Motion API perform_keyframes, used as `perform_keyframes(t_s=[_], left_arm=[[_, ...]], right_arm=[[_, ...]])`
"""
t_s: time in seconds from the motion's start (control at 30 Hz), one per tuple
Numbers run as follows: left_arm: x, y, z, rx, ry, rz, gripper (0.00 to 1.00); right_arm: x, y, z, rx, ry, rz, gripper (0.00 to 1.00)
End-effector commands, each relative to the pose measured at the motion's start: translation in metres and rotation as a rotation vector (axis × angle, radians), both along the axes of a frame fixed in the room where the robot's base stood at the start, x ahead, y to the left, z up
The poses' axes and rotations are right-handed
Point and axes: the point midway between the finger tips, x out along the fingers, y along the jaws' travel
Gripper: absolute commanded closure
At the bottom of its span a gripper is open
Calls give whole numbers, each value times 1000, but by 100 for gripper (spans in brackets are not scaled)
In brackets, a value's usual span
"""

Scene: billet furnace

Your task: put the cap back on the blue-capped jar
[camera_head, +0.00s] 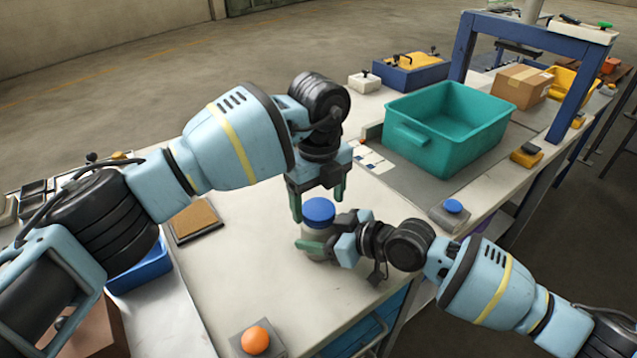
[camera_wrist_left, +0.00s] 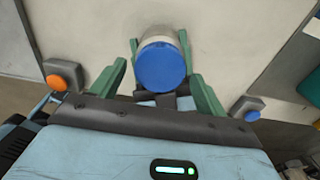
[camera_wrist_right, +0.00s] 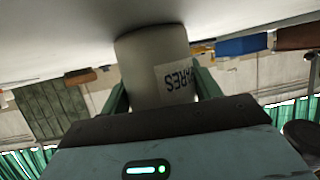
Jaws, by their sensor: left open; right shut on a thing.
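The jar (camera_head: 317,240) is a grey cylinder standing on the white table; a label with dark letters shows upside down on it in the right wrist view (camera_wrist_right: 150,58). The blue cap (camera_head: 319,211) sits at the jar's top; whether it is fully seated I cannot tell. In the left wrist view the cap (camera_wrist_left: 161,67) covers most of the jar's body. My right gripper (camera_head: 324,238) is shut on the jar's body from the side. My left gripper (camera_head: 318,202) is open and points down over the cap, its fingers on either side of it, apparently not gripping.
An orange button box (camera_head: 255,341) is at the table's front, and a blue button box (camera_head: 452,212) is at the right. A teal bin (camera_head: 447,123) stands behind. A cork-topped tray (camera_head: 195,220) lies at the left.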

Motion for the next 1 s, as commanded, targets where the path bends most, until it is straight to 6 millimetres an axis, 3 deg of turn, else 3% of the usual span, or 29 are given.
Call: perform_keyframes(t_s=[0.43, 0.77, 1.0], left_arm=[[0, 0, -9, 1, -1, 0, 25], [0, 0, -9, 1, -1, 0, 69], [0, 0, -9, 2, -1, -126, 71]], right_arm=[[0, 0, -1, -2, 1, 0, 100], [0, 0, -1, -1, 2, 0, 100], [0, 0, -1, -1, 2, 0, 100]])
